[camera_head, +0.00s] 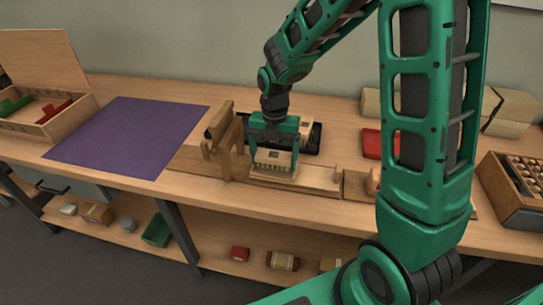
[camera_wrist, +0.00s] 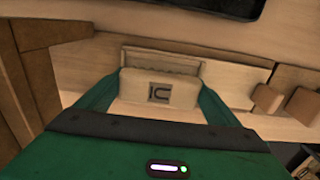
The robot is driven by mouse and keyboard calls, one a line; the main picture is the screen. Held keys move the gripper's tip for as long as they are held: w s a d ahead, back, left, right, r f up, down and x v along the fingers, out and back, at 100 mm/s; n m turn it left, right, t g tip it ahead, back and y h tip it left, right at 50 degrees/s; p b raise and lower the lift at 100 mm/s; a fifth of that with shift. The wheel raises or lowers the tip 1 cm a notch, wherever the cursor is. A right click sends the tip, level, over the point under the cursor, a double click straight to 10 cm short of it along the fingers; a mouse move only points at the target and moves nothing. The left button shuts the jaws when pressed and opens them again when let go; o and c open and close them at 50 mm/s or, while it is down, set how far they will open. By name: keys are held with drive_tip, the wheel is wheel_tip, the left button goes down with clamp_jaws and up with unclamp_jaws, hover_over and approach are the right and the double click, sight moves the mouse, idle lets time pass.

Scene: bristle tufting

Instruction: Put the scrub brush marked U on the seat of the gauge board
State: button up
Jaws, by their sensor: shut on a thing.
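My gripper (camera_head: 273,150) is shut on a pale wooden scrub brush (camera_head: 273,158) and points down over the gauge board. In the wrist view the brush (camera_wrist: 137,92) sits between the two green fingers of my gripper (camera_wrist: 157,97). A dark square mark on its top looks like a U with a bar beside it. The gauge board (camera_head: 310,178) is a pale wooden plank with wooden uprights (camera_head: 226,150) at its left; its plank (camera_wrist: 226,82) also shows in the wrist view. I cannot tell whether the brush touches the board. The seat is mostly hidden beneath the brush.
A black tray (camera_head: 315,140) lies just behind the gripper. A purple mat (camera_head: 130,135) and an open wooden box (camera_head: 72,121) are at left. A red block (camera_head: 372,144) and a holed wooden box (camera_head: 513,205) are at right. Small wooden blocks (camera_wrist: 267,98) stand right of the brush.

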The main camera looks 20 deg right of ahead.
sight(274, 154)
drive_tip(key=o, duration=1.2)
drive_tip(key=shift+r, duration=0.1)
wheel_tip(274, 154, up, 13)
drive_tip(key=s+d+r+m, duration=0.2)
drive_tip(key=s+d+m, duration=1)
drive_tip(key=m, duration=0.5)
drive_tip(key=s+d+f+m, duration=0.1)
drive_tip(key=s+d+m, duration=0.1)
drive_tip(key=s+m, duration=0.5)
drive_tip(key=s+d+f+m, duration=0.1)
drive_tip(key=s+d+m, duration=0.2)
drive_tip(key=s+m, duration=0.5)
drive_tip(key=m, duration=0.3)
drive_tip(key=shift+s+f+m, duration=0.15)
drive_tip(key=shift+s+m, duration=0.05)
drive_tip(key=shift+m, duration=0.1)
